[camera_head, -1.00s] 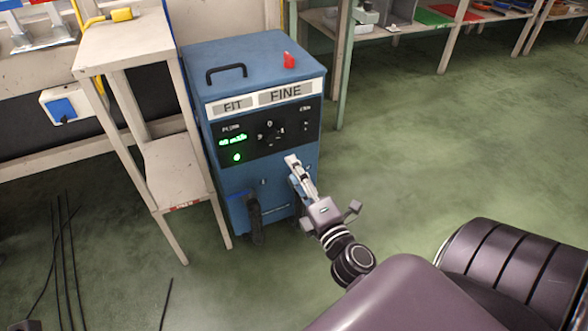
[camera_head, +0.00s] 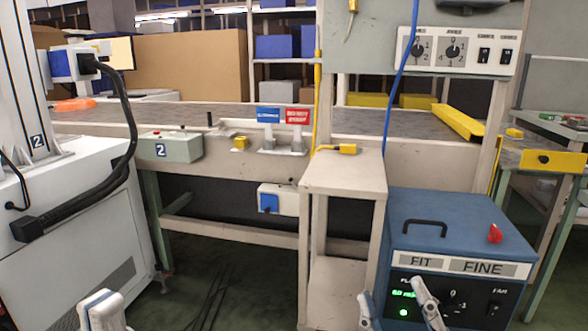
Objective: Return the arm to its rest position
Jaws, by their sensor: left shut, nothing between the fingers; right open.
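My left gripper (camera_head: 100,299) shows at the bottom left edge, only its white fingertips in view. Its fingers are together with nothing between them, and the rest of that arm is out of view. My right gripper (camera_head: 393,287) is at the bottom right, its two grey-white fingers spread apart and empty. It appears in front of the blue machine (camera_head: 455,225) marked FIT and FINE; I cannot tell whether it touches it. The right arm behind the fingers is out of frame.
A small cream stand (camera_head: 344,178) is left of the blue machine. The conveyor bench (camera_head: 235,165) runs behind, with a grey control box (camera_head: 170,147) marked 2. A white cabinet (camera_head: 70,230) with a black cable stands at left. Dark cables lie on the floor (camera_head: 225,268) between.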

